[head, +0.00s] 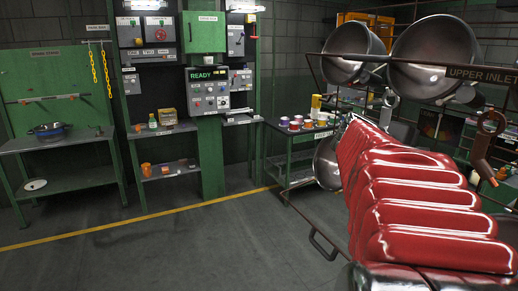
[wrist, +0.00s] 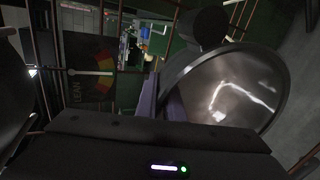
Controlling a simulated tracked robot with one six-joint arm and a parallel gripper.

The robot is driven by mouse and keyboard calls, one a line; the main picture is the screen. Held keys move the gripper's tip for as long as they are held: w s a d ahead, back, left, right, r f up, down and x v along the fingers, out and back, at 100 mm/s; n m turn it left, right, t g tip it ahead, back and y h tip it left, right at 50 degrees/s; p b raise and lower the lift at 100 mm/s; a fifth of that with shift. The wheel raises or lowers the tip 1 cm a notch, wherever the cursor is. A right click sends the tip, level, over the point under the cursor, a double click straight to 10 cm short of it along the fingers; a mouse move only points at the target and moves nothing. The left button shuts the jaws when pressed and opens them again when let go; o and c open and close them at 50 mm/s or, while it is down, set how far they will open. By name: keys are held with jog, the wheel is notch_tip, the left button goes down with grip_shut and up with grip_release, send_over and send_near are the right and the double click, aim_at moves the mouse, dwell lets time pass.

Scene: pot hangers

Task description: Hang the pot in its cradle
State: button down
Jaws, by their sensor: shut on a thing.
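In the wrist view a shiny round metal pot (wrist: 225,88) lies tilted at the right, its wide face towards the camera. My gripper (wrist: 165,100) reaches up to the pot's left edge and is shut on it; the exact contact is partly hidden. In the head view a metal pot (head: 327,163) shows beside my red ribbed arm, partly covered by it; it appears to be the held one. My gripper is hidden behind the arm there. I cannot tell which part of the rack is the cradle.
Two large pots, one left (head: 345,52) and one right (head: 432,58), hang at the upper right by the "UPPER INLET" bar (head: 482,75). Thin rusty bars (wrist: 120,45) and a "LEAN" gauge (wrist: 90,72) stand close in the wrist view. The floor (head: 190,250) at left is clear.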

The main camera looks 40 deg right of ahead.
jog(key=shift+s+d+f, duration=0.15)
jog(key=shift+d+f, duration=0.55)
jog(key=shift+d, duration=0.1)
jog(key=shift+f, duration=0.4)
jog(key=shift+f, duration=0.15)
jog(key=c, duration=1.8)
grip_release()
jog(key=shift+f, duration=0.1)
jog(key=v, duration=1.4)
